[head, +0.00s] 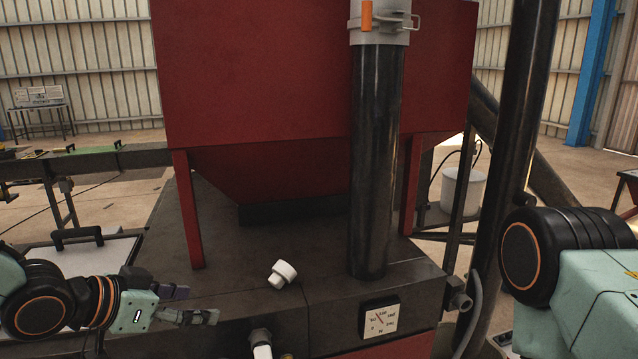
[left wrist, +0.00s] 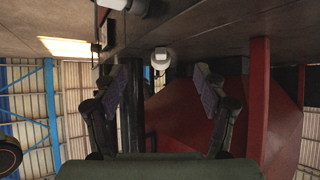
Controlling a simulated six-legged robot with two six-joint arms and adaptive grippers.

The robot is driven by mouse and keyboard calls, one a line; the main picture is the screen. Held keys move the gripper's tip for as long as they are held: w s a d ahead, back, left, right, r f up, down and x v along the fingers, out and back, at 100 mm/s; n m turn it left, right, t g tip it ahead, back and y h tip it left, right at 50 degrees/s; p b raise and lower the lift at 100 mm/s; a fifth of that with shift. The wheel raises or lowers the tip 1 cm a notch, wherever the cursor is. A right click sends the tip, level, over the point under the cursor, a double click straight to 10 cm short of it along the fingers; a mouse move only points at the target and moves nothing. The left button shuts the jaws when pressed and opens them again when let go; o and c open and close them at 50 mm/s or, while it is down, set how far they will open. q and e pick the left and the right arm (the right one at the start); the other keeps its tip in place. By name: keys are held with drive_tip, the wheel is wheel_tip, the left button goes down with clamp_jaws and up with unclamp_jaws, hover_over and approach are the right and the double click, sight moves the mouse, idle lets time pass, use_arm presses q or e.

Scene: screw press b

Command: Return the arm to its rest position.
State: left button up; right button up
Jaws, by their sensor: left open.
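My left gripper (head: 198,304) is at the lower left in the head view, above the front left of the dark machine bed. Its fingers are spread and nothing is between them. The left wrist view also shows the open fingers (left wrist: 165,85), with the picture upside down. A small white cap-like part (head: 282,273) lies on the bed to the right of the fingertips, apart from them. It also shows beyond the fingers in the left wrist view (left wrist: 161,57). Part of my right arm shows at the right edge of the head view; its gripper is out of frame.
A red hopper (head: 270,90) stands over the bed (head: 230,250), with a black vertical pipe (head: 376,160) in front. A gauge (head: 379,317) and a white-ended fitting (head: 261,342) are on the front. A pale case with a black handle (head: 78,238) is behind my left arm.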

use_arm(q)
drive_tip(key=s+a+f+n+g+y+b, duration=0.15)
drive_tip(key=s+f+n+b, duration=0.35)
drive_tip(key=f, duration=0.9)
drive_tip(key=s+f+n+g+y+b, duration=0.1)
drive_tip(key=s+f+n+y+b, duration=0.35)
drive_tip(key=f, duration=0.95)
drive_tip(key=s+f+m+g+b, duration=0.1)
drive_tip(key=s+f+g+b, duration=0.5)
drive_tip(key=s+f, duration=1.5)
drive_tip(key=s+b, duration=0.2)
drive_tip(key=b, duration=0.3)
drive_tip(key=shift+a+f+y, duration=0.3)
drive_tip(key=shift+y, duration=0.1)
drive_tip(key=shift+m, duration=0.25)
